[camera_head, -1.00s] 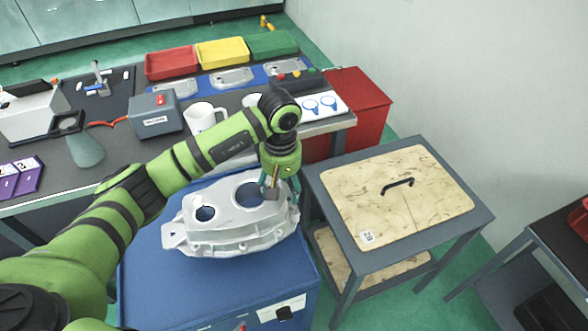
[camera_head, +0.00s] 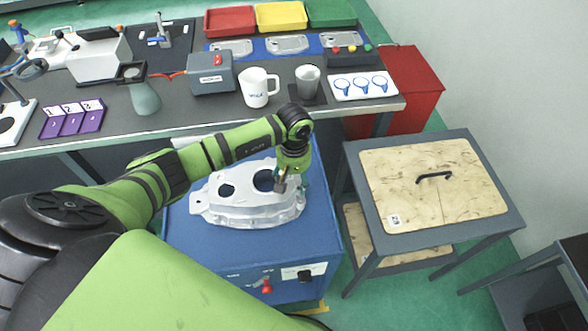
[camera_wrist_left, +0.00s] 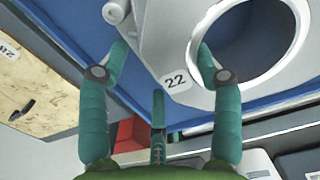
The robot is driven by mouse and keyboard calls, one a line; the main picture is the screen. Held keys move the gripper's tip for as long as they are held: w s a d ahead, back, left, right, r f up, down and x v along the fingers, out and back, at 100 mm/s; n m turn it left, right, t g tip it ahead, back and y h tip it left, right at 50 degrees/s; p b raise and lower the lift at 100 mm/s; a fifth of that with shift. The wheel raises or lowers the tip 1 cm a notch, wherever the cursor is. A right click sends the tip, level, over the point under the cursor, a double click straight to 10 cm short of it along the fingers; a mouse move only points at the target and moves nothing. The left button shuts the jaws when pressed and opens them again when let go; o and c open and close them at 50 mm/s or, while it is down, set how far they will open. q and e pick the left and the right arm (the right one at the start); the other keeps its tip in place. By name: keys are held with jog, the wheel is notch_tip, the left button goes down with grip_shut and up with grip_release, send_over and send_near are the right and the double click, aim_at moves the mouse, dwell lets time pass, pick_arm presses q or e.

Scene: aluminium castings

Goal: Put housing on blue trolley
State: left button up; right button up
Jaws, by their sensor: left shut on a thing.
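The housing (camera_head: 237,208), a grey-white casting with two round openings, is over the top of the blue trolley (camera_head: 205,247). In the head view I cannot tell whether it rests fully on it. My left gripper (camera_head: 284,184) is shut on the housing at its right end. In the left wrist view, the fingers of the left gripper (camera_wrist_left: 162,55) lie either side of a wall of the housing (camera_wrist_left: 165,30), near a round opening and a "22" label. The blue trolley surface (camera_wrist_left: 140,92) shows below. My right gripper is not in view.
A grey table with a wooden top (camera_head: 425,205) stands close to the trolley's right. Behind is a workbench (camera_head: 190,118) with a white mug (camera_head: 257,88), a grey cup (camera_head: 307,80) and trays. A red cabinet (camera_head: 415,85) is at the back right. A dark table (camera_head: 570,265) is at the right edge.

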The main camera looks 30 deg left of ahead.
pick_arm(q)
jog(key=o, duration=1.7)
jog(key=shift+d, duration=0.1)
jog(key=shift+r, duration=0.1)
notch_tip(320, 180, up, 12)
jog(key=b, duration=0.4)
